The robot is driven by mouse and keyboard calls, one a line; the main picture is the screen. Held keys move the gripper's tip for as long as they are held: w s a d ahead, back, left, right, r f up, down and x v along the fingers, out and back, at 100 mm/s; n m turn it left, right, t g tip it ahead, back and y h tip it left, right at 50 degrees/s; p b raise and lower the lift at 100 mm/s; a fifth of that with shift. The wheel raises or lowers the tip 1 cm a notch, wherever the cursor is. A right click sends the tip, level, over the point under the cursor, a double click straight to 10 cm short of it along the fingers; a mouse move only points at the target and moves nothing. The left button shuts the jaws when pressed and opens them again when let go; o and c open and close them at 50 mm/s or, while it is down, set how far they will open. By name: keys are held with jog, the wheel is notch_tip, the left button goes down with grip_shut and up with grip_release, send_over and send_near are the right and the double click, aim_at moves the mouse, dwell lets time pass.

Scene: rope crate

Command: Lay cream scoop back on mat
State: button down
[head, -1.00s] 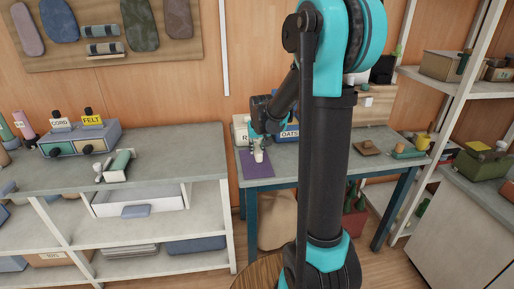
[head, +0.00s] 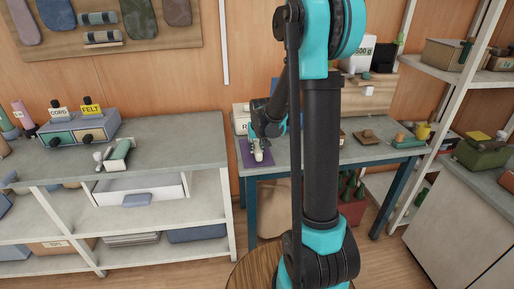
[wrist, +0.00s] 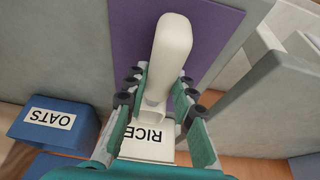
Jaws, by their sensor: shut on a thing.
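The cream scoop (wrist: 172,50) is between the fingers of my gripper (wrist: 157,88), and its pale end points away from the palm in the wrist view. My gripper is shut on it. In the head view the scoop (head: 259,155) hangs under my gripper (head: 258,143), over the purple mat (head: 244,157). The mat (wrist: 218,35) also shows behind the scoop in the wrist view. I cannot tell whether the scoop touches the mat.
The RICE bin (wrist: 160,152) stands close by the mat, with the blue OATS bin (wrist: 70,110) beside it. The table's (head: 285,158) right part holds a brown block (head: 366,136) and a green tray (head: 408,142). A grey counter (head: 180,140) stands left, across a gap.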

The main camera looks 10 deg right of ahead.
jog(key=shift+f, duration=0.45)
dwell(0.4)
jog(key=c, duration=1.2)
grip_release()
jog(key=shift+r, duration=0.1)
jog(key=v, duration=1.1)
jog(key=shift+s+r, duration=0.2)
jog(key=shift+r, duration=0.15)
